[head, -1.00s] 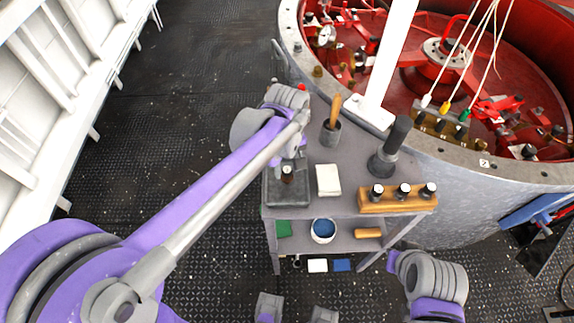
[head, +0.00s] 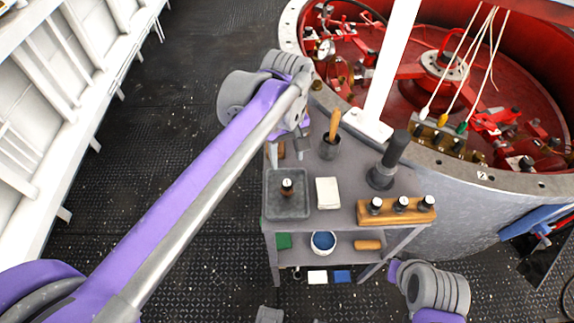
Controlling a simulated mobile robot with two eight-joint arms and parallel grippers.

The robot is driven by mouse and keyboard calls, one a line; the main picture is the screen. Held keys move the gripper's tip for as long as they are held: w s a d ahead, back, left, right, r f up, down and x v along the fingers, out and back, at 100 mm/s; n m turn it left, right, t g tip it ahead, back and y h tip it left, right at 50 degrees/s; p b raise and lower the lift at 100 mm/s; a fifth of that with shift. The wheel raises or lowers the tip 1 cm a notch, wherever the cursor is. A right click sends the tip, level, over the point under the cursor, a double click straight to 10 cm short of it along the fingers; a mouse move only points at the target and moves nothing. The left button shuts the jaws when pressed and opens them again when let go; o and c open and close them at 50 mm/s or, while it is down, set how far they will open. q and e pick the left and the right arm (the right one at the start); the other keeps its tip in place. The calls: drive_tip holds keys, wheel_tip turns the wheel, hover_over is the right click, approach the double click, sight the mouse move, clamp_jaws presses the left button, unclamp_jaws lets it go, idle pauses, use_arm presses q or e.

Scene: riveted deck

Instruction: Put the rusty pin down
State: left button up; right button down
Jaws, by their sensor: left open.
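The rusty pin (head: 287,187), a small brownish stub with a dark upper part, stands in the grey tray (head: 272,211) at the left end of the cart's top. It appears upright and nothing holds it. My left gripper (head: 304,146) is open and empty, above the cart's far left part, behind the tray and apart from the pin. Its fingertips are small and partly hidden by its own wrist. My right arm shows at the lower right, but its gripper is not in view.
A white cloth or pad (head: 328,193) lies right of the tray. A cup with a wooden handle (head: 330,147), a dark upright tool (head: 385,172) and a wooden block (head: 372,215) with three dark-topped pins share the cart. The red-lined round well (head: 470,165) borders it behind.

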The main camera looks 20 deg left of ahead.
use_arm(q)
drive_tip(key=s+a+f+m+t, duration=0.2)
drive_tip(key=s+a+f+m, duration=0.1)
drive_tip(key=s, duration=0.4)
drive_tip(key=s+a+f+m+t, duration=0.3)
drive_tip(key=s+f+m, duration=0.1)
drive_tip(key=s+f, duration=0.3)
drive_tip(key=shift+s+a+f+m, duration=0.3)
drive_tip(key=shift+f+m, duration=0.1)
drive_tip(key=shift+f, duration=0.35)
